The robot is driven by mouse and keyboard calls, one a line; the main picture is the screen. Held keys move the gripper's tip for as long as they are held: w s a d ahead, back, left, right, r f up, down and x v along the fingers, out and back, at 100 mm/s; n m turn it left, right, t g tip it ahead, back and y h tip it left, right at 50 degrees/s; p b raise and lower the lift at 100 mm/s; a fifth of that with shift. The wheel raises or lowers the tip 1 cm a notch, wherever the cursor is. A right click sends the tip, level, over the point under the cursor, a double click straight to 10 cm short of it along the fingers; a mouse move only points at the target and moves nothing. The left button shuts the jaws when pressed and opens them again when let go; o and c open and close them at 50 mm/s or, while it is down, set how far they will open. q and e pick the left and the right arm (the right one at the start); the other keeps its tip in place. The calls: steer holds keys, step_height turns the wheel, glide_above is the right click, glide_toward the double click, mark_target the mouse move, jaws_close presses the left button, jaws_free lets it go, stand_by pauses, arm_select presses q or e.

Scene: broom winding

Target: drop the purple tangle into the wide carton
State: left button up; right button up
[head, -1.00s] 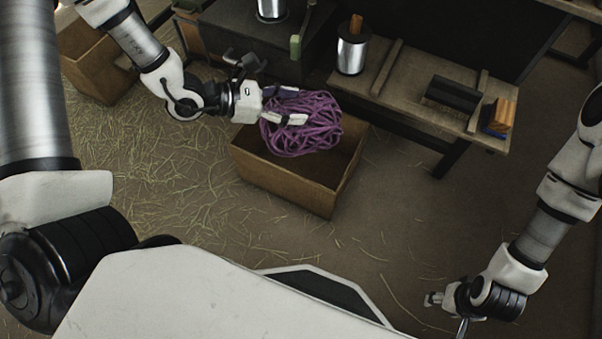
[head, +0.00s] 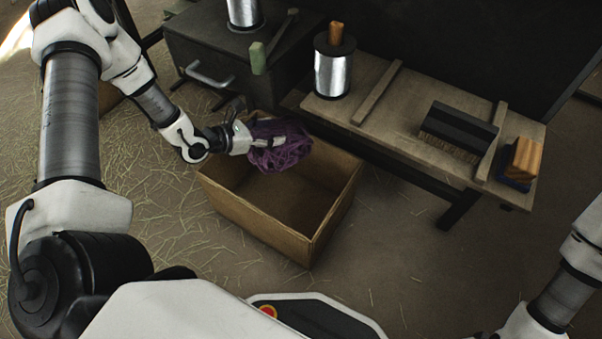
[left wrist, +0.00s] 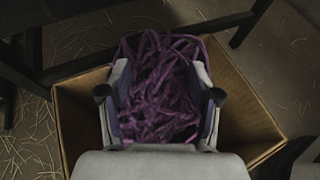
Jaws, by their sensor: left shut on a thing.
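The purple tangle (head: 281,152) is a loose bundle of purple strands. My left gripper (head: 268,141) is shut on it and holds it at the back left part of the wide carton (head: 258,226), near the rim level. The carton is brown, open-topped and stands on the floor. In the left wrist view the tangle (left wrist: 160,90) sits between the two fingers, with the carton wall (left wrist: 240,95) around and below. I cannot tell how far below the rim the tangle hangs. My right gripper is out of view; only part of the right arm shows at the lower right.
A low wooden bench (head: 400,130) behind the carton holds a metal spool (head: 332,73), a dark brush (head: 457,133) and an orange-and-blue block (head: 522,160). A dark chest (head: 205,65) stands at the back left. Straw litters the floor, which is open in front of the carton.

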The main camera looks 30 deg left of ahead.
arm_select(q)
steer(key=shift+w+f, duration=0.1)
steer(key=shift+f, duration=0.2)
step_height(320, 180, down, 6)
steer(key=b, duration=0.5)
steer(key=shift+r, duration=0.25)
steer(key=shift+r, duration=0.1)
steer(key=o, duration=1.7)
